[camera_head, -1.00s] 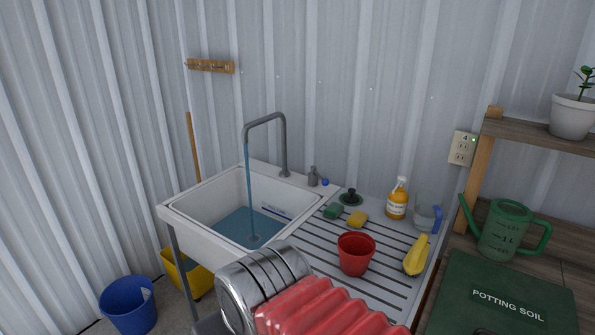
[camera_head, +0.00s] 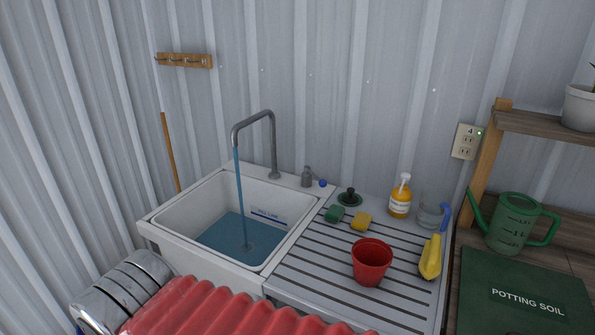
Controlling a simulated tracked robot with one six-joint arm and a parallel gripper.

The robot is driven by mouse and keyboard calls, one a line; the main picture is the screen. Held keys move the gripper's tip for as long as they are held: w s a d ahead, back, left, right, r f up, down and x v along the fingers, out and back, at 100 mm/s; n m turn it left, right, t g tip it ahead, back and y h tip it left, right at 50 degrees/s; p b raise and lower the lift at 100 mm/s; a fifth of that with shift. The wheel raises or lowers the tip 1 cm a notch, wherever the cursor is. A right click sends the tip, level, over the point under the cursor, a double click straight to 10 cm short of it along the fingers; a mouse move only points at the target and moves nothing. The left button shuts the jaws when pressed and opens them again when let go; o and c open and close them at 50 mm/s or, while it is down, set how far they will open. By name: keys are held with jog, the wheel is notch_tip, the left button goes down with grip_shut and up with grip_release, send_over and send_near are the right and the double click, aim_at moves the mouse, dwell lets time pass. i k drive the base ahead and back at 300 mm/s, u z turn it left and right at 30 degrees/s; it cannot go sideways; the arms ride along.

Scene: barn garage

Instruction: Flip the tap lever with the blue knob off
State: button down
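The tap (camera_head: 273,145) is a grey gooseneck spout at the back of the white sink (camera_head: 165,227). A stream of water (camera_head: 240,195) runs from it into blue water (camera_head: 225,236) in the basin. The tap lever (camera_head: 307,177) is a small grey fitting on the sink's back ledge, right of the spout. Its blue knob (camera_head: 323,183) points to the right. My arm shows at the bottom left, in front of the sink, with a silver ribbed part and a red ribbed sleeve. My gripper's fingers are out of view.
On the grooved drainboard (camera_head: 310,285) stand a red cup (camera_head: 371,262), a green sponge (camera_head: 335,214), a yellow sponge (camera_head: 362,221), a dark plug (camera_head: 349,197), a soap bottle (camera_head: 400,198), a clear jug (camera_head: 430,213) and a yellow-and-blue tool (camera_head: 432,255). A green watering can (camera_head: 512,225) stands right.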

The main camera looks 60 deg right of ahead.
aim_at(322, 183)
jog(key=z, duration=0.3)
jog(key=i, duration=1.05)
jog(key=z, duration=0.65)
